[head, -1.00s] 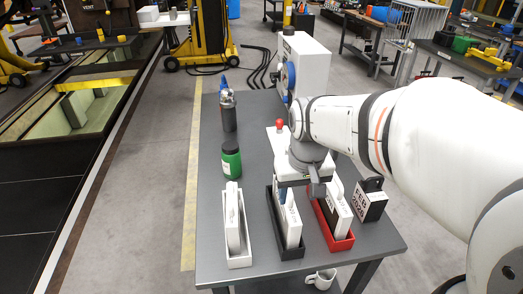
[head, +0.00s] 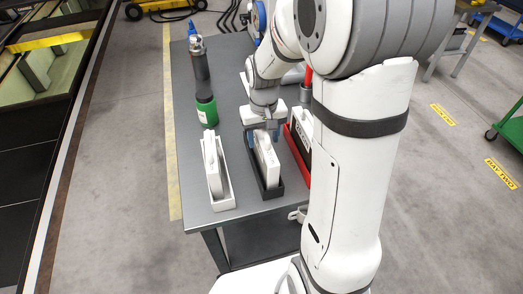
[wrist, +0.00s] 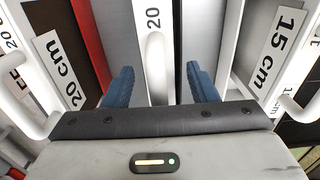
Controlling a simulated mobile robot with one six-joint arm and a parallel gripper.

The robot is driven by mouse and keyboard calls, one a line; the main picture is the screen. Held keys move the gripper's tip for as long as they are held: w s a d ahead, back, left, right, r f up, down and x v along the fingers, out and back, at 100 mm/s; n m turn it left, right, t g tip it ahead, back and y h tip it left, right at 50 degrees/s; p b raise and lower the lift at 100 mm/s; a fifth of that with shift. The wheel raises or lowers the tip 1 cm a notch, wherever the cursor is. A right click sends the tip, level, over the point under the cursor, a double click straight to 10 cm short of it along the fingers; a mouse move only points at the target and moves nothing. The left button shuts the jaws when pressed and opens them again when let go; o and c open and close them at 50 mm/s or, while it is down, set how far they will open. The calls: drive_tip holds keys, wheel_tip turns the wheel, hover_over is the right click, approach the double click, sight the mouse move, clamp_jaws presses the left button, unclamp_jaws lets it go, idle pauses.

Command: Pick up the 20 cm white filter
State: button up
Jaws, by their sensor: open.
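The 20 cm white filter (head: 266,160) stands upright in the black tray (head: 272,194), the middle one of three. In the wrist view its top face shows a white label with "20" (wrist: 153,18) and a white handle (wrist: 157,60). My gripper (head: 264,134) is at the far end of this filter. In the wrist view my gripper (wrist: 160,88) is open, with one blue finger on each side of the handle. I cannot tell whether the fingers touch it.
A white tray (head: 222,204) with another white filter, labelled 15 cm in the wrist view (wrist: 282,42), stands to the left. A red tray (head: 297,160) with a dark-sided 20 cm filter stands close on the right.

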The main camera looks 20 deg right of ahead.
drive_tip(key=shift+f, duration=0.4)
drive_tip(key=shift+c, duration=0.3)
clamp_jaws()
